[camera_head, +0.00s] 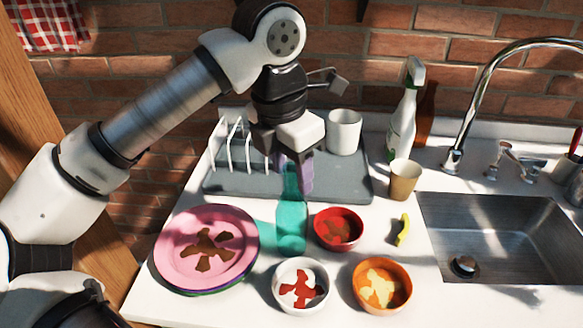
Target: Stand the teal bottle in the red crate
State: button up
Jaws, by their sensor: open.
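The teal bottle (292,228) is see-through and stands upright on the white counter, between the pink plate and the red bowl. My gripper (287,160) points down at the bottle's neck, over the front part of the drying tray. Its jaws are open, and the neck top is close to the fingers. I cannot tell whether the fingers are around the neck or touching it. No red crate shows in this view.
A pink plate (185,262) on a stack, a red bowl (325,240), a white bowl (290,305) and an orange bowl (362,292) crowd the bottle. Behind are a grey drying tray (345,187), a white cup (344,132), a purple item (307,172) and a spray bottle (402,125). The sink (475,215) lies right.

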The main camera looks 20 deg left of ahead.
notch_tip(320, 180, up, 10)
jog(key=s, duration=0.1)
jog(key=shift+s+a+b, duration=0.15)
jog(key=shift+a+b, duration=0.15)
jog(key=shift+a, duration=0.1)
jog(key=shift+o, duration=0.4)
jog(key=shift+s+r, duration=0.1)
jog(key=shift+r, duration=0.55)
jog(key=f+m+p, duration=0.2)
jog(key=m, duration=0.4)
jog(key=w+f+m+g+p, duration=0.1)
jog(key=f+m+p, duration=0.1)
jog(key=m, duration=0.4)
jog(key=w+d+f+m+p, duration=0.1)
jog(key=f+m+p, duration=0.1)
jog(key=m, duration=0.4)
jog(key=shift+d+f+g+y+p, duration=0.1)
jog(key=shift+f+g+y+p, duration=0.2)
jog(key=shift+y+p, duration=0.1)
jog(key=shift+s+a+f+b, duration=0.1)
jog(key=shift+f+b, duration=0.7)
jog(key=shift+f, duration=0.55)
jog(key=shift+s+a+f+b, duration=0.1)
jog(key=shift+f+b, duration=0.65)
jog(key=shift+f, duration=0.6)
jog(key=shift+r, duration=0.1)
